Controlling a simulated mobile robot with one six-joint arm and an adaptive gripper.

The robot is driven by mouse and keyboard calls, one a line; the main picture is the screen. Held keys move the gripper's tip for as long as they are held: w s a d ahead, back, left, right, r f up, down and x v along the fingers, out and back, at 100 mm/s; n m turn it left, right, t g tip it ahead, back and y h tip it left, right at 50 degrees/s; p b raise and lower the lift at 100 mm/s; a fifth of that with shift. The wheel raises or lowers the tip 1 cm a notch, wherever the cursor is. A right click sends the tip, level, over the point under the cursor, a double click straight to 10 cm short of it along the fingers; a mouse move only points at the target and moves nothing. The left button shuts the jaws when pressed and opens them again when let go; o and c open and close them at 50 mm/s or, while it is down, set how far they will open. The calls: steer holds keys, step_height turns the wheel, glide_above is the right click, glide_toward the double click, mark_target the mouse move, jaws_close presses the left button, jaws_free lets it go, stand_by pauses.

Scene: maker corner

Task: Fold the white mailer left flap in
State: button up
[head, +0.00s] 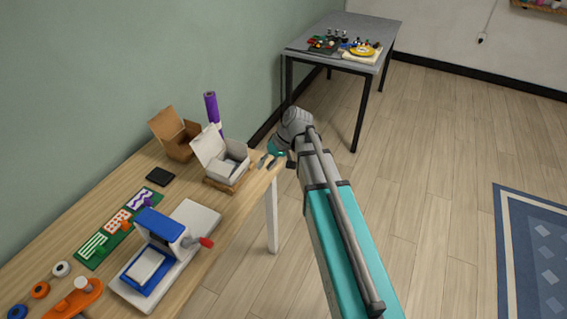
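The white mailer (226,166) stands open on the wooden table, on a brown wooden base (231,185). A white panel (207,146) stands raised at its left and back side. A greyish item or inner panel shows inside the mailer, too small to tell which. My gripper (267,162) is just right of the mailer, near the table's right end, apart from it in the picture. Its two dark fingers are spread with a small gap, and nothing shows between them.
A brown open carton (174,135) and a purple roll (211,108) stand behind the mailer. A black pad (160,176), a green board (118,228) and a blue-white press (163,250) with a red-tipped handle lie nearer.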

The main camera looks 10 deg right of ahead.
steer(key=s+d+r+m+h+p, duration=0.1)
steer(key=s+d+r+h+p, duration=0.2)
steer(key=s+p, duration=0.3)
steer(key=shift+s+d+r+m+h, duration=0.3)
steer(key=shift+s+d+r+h, duration=0.1)
steer(key=shift+s+d+r, duration=0.25)
steer(key=shift+a, duration=0.1)
steer(key=shift+s, duration=0.15)
steer(key=c, duration=0.3)
steer(key=s+d+h, duration=0.1)
steer(key=s+d, duration=0.1)
steer(key=s, duration=0.1)
steer(key=s+d+h, duration=0.1)
steer(key=s, duration=0.1)
steer(key=shift+s+d+f+m+h, duration=0.1)
steer(key=shift+d+f+m+h, duration=0.2)
steer(key=shift+m, duration=0.1)
jaws_close()
steer(key=shift+d, duration=0.15)
steer(key=shift+s, duration=0.15)
